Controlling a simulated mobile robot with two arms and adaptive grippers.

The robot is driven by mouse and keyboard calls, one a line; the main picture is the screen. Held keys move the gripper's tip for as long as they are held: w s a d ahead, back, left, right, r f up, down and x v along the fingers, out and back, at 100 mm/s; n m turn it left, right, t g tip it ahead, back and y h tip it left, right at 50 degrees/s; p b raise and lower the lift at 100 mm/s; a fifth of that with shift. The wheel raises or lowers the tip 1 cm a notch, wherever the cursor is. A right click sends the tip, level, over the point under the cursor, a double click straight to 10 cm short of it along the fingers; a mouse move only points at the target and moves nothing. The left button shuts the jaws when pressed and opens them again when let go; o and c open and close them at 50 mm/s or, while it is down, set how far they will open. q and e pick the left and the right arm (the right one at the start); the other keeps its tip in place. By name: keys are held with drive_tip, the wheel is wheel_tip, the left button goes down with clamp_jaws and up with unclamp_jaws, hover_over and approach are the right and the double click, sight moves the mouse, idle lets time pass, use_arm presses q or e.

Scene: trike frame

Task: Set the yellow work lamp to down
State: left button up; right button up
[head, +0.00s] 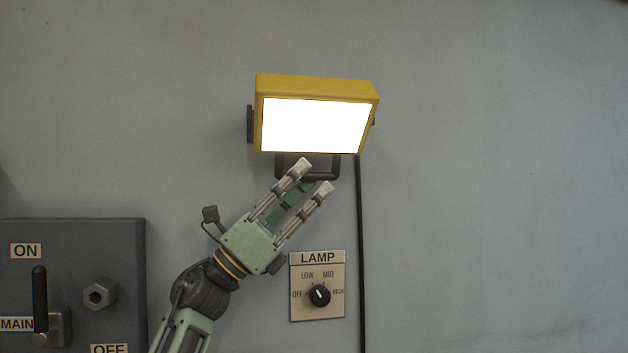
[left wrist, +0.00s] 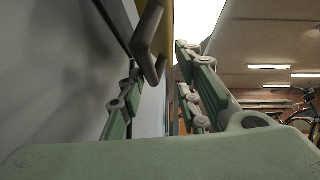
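The yellow work lamp (head: 316,86) is on the grey wall, its bright white face turned outward and lit. A dark handle bar (head: 322,177) hangs below its lower edge. My left gripper (head: 316,175) is just below the lamp, pointing up and right, with its two fingers apart at the handle. In the left wrist view the dark handle (left wrist: 148,42) shows near the left finger, and the fingers (left wrist: 163,85) stand apart. I cannot tell whether either finger touches the handle. The right gripper is not in view.
A LAMP dial plate (head: 318,308) is on the wall below, close to my left wrist. A dark cable (head: 361,250) runs down the wall. A dark grey panel (head: 105,240) with a MAIN lever (head: 40,300) is at lower left. The wall at right is clear.

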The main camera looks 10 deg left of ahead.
use_arm(q)
drive_tip(key=v, duration=0.9)
drive_tip(key=shift+w+a+f, duration=0.2)
drive_tip(key=shift+a+f, duration=0.15)
